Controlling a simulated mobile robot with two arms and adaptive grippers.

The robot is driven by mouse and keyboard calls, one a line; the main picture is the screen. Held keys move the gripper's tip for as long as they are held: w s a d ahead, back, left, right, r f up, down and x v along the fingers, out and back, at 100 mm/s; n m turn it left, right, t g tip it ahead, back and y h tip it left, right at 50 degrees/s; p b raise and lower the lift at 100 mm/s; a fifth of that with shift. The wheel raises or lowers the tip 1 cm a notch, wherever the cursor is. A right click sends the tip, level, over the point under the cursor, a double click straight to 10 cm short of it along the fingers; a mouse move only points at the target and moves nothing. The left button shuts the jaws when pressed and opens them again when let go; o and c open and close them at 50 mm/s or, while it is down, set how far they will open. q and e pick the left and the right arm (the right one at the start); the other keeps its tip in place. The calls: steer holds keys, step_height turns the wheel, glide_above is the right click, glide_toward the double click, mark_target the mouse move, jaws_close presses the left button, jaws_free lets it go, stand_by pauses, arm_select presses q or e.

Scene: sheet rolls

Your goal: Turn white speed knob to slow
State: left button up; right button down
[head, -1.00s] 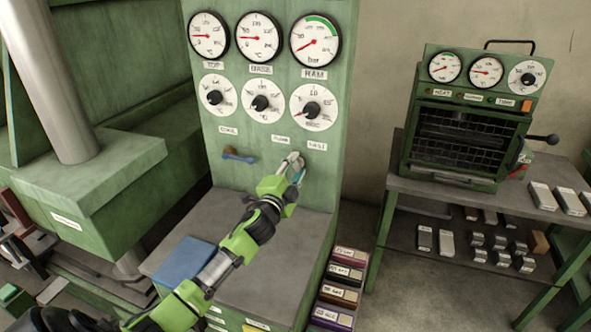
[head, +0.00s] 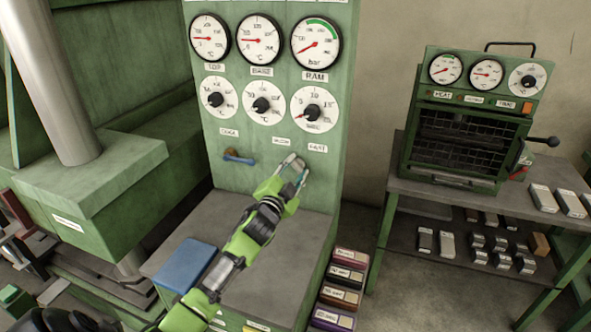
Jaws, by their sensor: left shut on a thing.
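My left gripper (head: 293,166) reaches up to the green control panel (head: 225,168). Its fingertips are at the panel face, just below the two small labels SLOW (head: 281,141) and FAST (head: 317,148). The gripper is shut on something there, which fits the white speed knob. The knob itself is hidden by the fingers, so I cannot tell which way it points.
Above are three gauges and three black-knobbed dials (head: 312,109). A blue lever (head: 239,158) sits left of the gripper. A blue block (head: 186,264) lies on the ledge below. A small green oven (head: 467,145) stands on a bench at right.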

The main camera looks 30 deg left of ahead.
arm_select(q)
steer(key=o, duration=1.1)
steer(key=shift+s, duration=0.2)
steer(key=v, duration=1.1)
steer(key=shift+s+f, duration=0.1)
steer(key=shift+s, duration=0.15)
